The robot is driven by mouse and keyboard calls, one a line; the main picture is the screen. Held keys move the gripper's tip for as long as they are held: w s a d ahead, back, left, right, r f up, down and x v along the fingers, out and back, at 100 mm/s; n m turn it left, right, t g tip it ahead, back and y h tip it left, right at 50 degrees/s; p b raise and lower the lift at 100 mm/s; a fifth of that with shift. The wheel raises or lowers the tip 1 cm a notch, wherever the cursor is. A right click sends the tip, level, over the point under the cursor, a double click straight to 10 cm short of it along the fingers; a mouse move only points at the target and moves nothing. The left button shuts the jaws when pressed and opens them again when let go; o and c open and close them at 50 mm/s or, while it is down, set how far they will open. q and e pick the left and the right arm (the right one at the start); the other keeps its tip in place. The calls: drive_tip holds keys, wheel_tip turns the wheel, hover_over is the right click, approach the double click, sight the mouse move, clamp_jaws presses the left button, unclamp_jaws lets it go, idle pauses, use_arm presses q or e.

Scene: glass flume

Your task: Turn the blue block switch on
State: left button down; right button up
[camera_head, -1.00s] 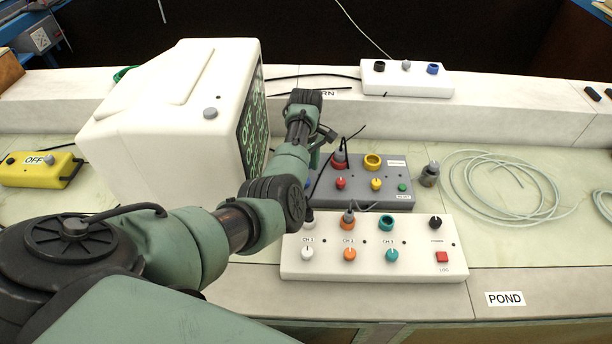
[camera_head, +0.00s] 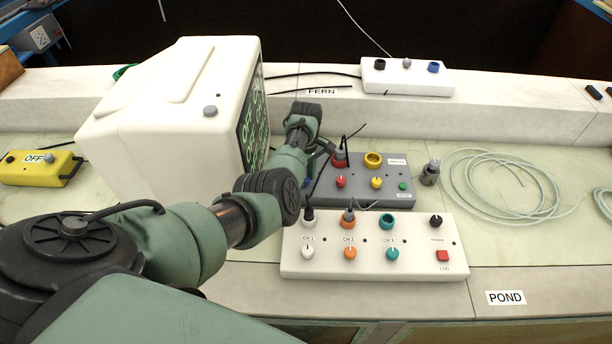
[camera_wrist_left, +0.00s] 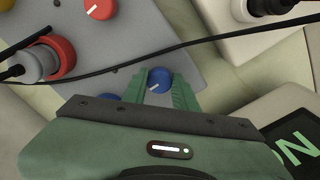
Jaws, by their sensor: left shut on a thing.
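In the left wrist view, a round blue knob (camera_wrist_left: 158,79) with a white pointer line sits on the grey control box, between the fingers of my left gripper (camera_wrist_left: 158,91). The fingers are shut on it. A second blue part (camera_wrist_left: 109,98) shows beside the left finger, partly hidden. Whether the switch is on cannot be told. My right gripper is in neither view.
A white box (camera_head: 375,270) with several knobs stands in front of the grey box. A white monitor (camera_head: 165,110) stands to the left. A plug (camera_head: 339,155) and thin black cables are close to my gripper. Coiled tubing (camera_head: 500,205) lies to the right.

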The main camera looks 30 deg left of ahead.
use_arm(q)
drive_tip(key=shift+m+p, duration=0.3)
drive_tip(key=shift+m, duration=0.3)
drive_tip(key=shift+r+m+p, duration=0.1)
drive_tip(key=shift+m+p, duration=0.2)
drive_tip(key=shift+m, duration=0.5)
drive_tip(key=m+p, duration=0.1)
drive_tip(key=m, duration=0.4)
drive_tip(key=shift+s+a, duration=0.1)
drive_tip(key=m, duration=0.4)
drive_tip(key=shift+m+p, duration=0.35)
drive_tip(key=shift+m, duration=2.65)
drive_tip(key=c, duration=1.1)
unclamp_jaws()
